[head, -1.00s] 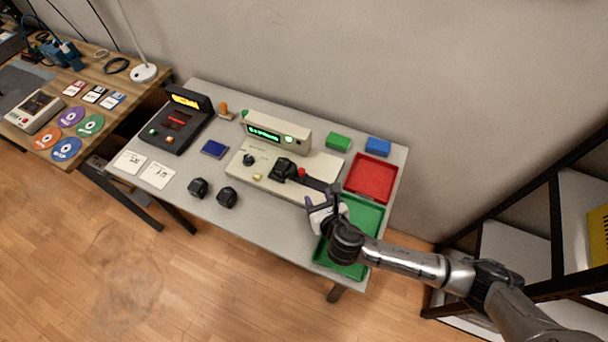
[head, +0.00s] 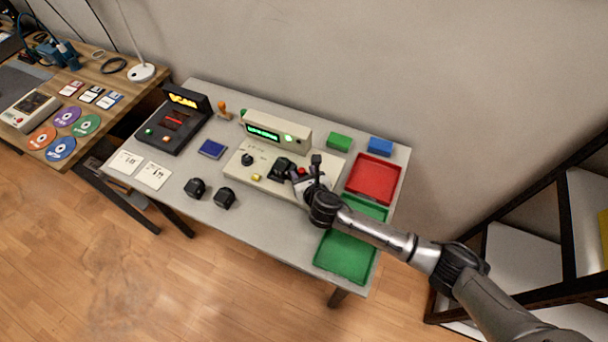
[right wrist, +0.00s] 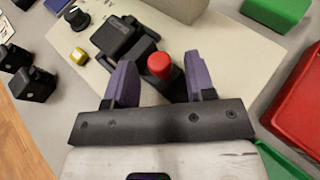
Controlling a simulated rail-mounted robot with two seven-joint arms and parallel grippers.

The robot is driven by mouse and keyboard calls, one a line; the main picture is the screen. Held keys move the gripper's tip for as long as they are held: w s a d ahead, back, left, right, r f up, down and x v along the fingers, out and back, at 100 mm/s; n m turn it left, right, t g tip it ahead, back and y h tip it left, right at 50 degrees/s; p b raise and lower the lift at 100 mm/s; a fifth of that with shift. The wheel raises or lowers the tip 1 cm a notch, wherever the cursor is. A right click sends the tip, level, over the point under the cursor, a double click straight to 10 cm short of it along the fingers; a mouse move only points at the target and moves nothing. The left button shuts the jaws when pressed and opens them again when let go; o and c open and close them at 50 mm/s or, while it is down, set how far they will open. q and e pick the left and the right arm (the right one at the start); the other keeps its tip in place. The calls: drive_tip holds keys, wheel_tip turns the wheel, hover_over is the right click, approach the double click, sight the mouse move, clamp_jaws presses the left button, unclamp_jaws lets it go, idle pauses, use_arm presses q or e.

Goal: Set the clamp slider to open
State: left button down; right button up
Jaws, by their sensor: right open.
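The beige clamp unit (head: 240,172) lies on the grey table and carries a black clamp block (head: 281,168). A red knob (right wrist: 160,65) stands on a dark strip to the right of the block; I take it for the slider's handle. The knob also shows in the head view (head: 301,171), partly behind my gripper. My right gripper (head: 306,178) is over the right part of the unit. Its two purple fingers (right wrist: 158,75) are apart, on either side of the knob; contact is not clear. My left gripper is not in view.
A display box (head: 277,132) stands behind the unit. Red (head: 373,180) and green (head: 345,256) trays lie to the right. Two black blocks (head: 210,193) lie in front, and a dark scanner-like device (head: 178,122) stands at left.

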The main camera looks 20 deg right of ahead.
drive_tip(key=shift+c, duration=0.3)
clamp_jaws()
idle(0.3)
